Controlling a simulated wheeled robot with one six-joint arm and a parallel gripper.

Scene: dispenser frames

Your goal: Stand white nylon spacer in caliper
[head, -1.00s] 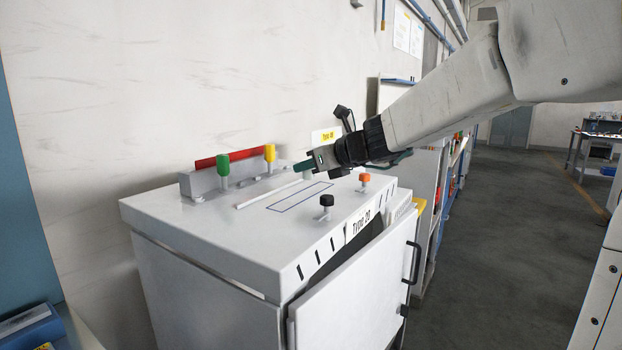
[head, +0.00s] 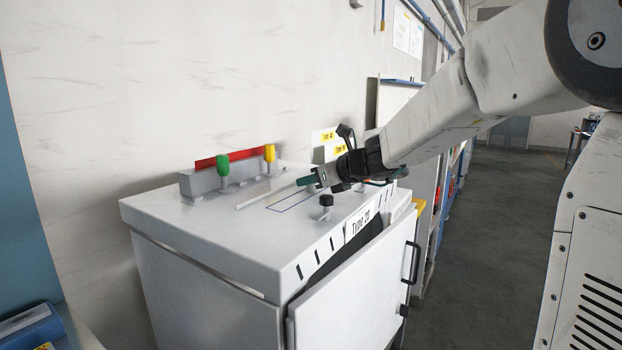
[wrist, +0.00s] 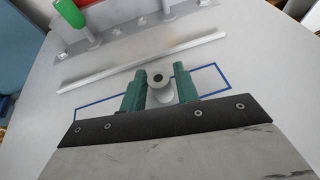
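In the wrist view the white nylon spacer (wrist: 158,79) is a short white cylinder with a dark round hole in its top end. It sits upright between the green fingers of my gripper (wrist: 160,88), which look closed on its sides. In the head view my gripper (head: 306,181) reaches in from the right, low over the cabinet top; the spacer cannot be made out there. A grey block with a red strip (head: 237,156) stands at the back of the top. I cannot tell which part is the caliper.
A blue outlined rectangle (wrist: 218,68) lies under my gripper, and a thin white strip (wrist: 140,61) lies behind it. The cabinet door (head: 355,295) is ajar.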

